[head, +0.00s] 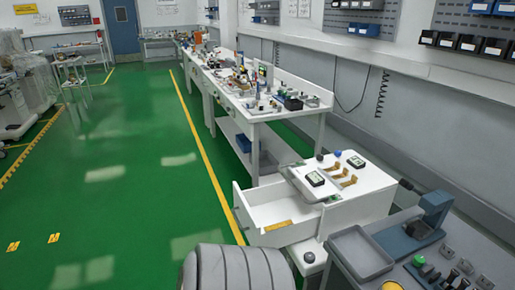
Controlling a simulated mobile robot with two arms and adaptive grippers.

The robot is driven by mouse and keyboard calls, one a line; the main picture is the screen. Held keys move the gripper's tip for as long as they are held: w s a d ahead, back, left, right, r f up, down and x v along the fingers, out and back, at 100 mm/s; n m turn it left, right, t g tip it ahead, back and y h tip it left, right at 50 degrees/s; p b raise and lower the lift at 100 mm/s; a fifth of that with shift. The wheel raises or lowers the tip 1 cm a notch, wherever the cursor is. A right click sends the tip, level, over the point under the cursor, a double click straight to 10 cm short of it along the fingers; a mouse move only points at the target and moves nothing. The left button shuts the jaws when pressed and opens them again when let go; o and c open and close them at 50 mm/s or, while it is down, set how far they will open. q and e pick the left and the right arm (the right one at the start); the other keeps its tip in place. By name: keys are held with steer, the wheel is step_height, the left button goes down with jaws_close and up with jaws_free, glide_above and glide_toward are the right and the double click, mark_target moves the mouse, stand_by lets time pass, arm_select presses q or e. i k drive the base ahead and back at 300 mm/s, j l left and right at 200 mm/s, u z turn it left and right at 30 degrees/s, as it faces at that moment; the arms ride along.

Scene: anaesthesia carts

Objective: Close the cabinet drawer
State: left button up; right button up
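A white cabinet (371,193) stands right of the centre in the head view, beside a long white workbench. Its drawer (257,219) is pulled out toward the left, so its inside shows. A yellow-brown strip (278,226) lies in or along the front of the drawer. Neither of my grippers can be made out in the head view. A grey ribbed rounded shape at the bottom centre looks like part of my own body. I see nothing gripping the drawer.
Small dark devices (316,179) and brass-coloured parts (343,177) lie on the cabinet top. A grey cart with a tray (359,254) and tools stands at the lower right. The cluttered workbench (262,113) runs behind. Green floor (120,190) is open on the left.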

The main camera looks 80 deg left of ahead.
mark_target(273, 215)
steer(key=u, duration=2.65)
